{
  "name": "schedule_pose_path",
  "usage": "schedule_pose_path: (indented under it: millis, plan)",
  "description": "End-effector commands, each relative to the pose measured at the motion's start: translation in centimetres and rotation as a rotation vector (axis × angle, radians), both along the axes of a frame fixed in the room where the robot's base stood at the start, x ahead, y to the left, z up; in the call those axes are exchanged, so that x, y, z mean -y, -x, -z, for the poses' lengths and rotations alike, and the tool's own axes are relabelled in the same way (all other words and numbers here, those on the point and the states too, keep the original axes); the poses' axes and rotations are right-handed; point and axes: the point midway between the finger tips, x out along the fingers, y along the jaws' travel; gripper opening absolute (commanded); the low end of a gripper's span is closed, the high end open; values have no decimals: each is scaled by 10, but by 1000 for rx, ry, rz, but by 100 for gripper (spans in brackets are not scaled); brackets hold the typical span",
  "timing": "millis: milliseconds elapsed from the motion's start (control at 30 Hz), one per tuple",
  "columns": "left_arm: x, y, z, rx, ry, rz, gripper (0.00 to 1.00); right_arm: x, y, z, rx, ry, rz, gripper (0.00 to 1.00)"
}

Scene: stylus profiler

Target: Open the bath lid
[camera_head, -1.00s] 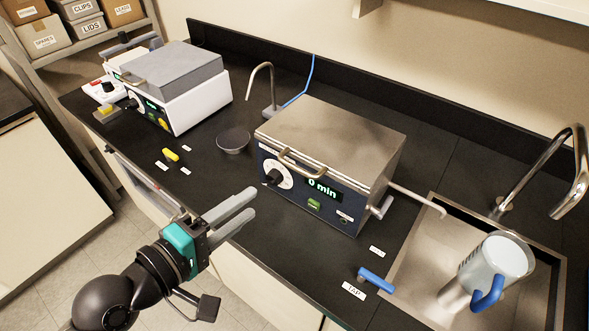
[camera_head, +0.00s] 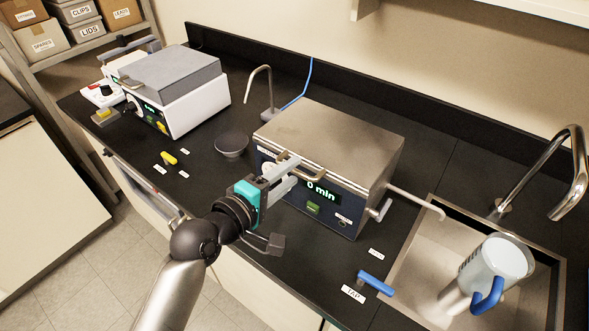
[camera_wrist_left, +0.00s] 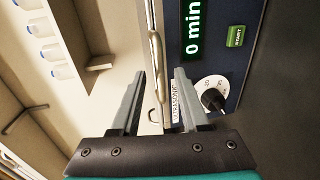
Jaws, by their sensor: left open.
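The bath is a dark blue-fronted box with a steel lid (camera_head: 335,138); the lid lies flat and closed. A curved bar handle (camera_head: 314,177) sits at the lid's front edge. My left gripper (camera_head: 296,168) is open at the handle, partly covering it. In the left wrist view the handle (camera_wrist_left: 155,50) lies just ahead of the gap between the fingertips (camera_wrist_left: 160,73). My right gripper is not in view.
A steel sink (camera_head: 412,265) with a jug (camera_head: 498,262) is at the right. A blue tap lever (camera_head: 375,282) stands by it, and a drain pipe (camera_head: 415,200) sticks out from the bath's right side. A white instrument (camera_head: 195,105) and a dark round plate (camera_head: 231,143) stand left.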

Motion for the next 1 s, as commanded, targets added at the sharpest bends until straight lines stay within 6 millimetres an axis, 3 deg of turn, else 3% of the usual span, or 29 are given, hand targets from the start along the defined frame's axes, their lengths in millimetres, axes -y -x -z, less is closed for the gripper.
schedule_pose_path:
  millis: [200, 567, 933, 1000]
  plan:
    - [11, -15, 4, 0, 0, 0, 45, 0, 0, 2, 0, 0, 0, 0]
    - [12, -17, 5, 1, -1, -1, 44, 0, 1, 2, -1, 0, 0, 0]
    - [12, -17, 5, 1, -1, -1, 2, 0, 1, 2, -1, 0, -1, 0]
    - [12, -17, 5, 1, -1, -1, 0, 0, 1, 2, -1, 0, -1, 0]
